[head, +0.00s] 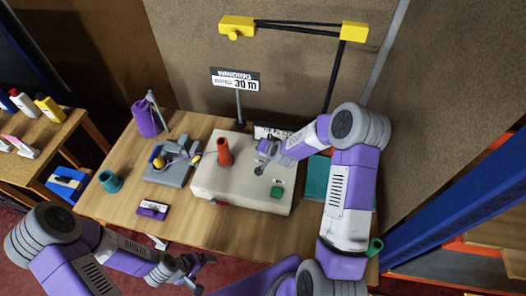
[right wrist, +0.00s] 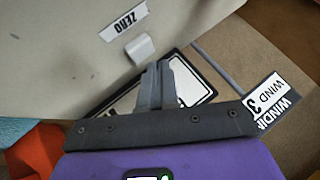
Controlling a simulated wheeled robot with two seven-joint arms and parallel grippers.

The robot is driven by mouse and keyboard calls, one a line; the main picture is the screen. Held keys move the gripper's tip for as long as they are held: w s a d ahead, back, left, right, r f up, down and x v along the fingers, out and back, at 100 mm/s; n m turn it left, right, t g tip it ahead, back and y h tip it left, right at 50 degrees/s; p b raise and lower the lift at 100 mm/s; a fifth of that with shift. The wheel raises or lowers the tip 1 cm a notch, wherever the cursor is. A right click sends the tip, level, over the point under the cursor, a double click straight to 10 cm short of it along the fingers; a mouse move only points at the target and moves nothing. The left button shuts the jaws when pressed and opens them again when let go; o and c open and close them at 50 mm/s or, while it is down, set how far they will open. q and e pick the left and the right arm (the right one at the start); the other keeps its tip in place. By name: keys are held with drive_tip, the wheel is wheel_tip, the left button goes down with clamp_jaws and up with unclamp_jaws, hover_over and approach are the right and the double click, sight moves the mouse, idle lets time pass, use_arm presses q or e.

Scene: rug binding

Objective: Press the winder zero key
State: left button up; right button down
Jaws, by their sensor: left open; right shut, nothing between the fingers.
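The winder is a cream box (head: 235,185) on the wooden table, with an orange-red cone (head: 224,152) and a green button (head: 277,191) on top. In the right wrist view its cream face (right wrist: 60,60) carries a ZERO label (right wrist: 124,20) and a small pale key (right wrist: 140,47) beside it. My right gripper (head: 262,158) is over the box's back right part, shut and empty. Its fingertips (right wrist: 157,66) show just below the key in the wrist view; I cannot tell whether they touch. My left gripper (head: 194,274) is open and empty in front of the table.
A purple label block (head: 153,209) lies at the front. A sign post (head: 238,104) and yellow-ended frame (head: 353,32) rise behind. A teal block (head: 316,178) lies right.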

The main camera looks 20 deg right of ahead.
drive_tip(key=shift+r, duration=0.1)
drive_tip(key=shift+r+p, duration=1.65)
drive_tip(key=shift+r, duration=0.8)
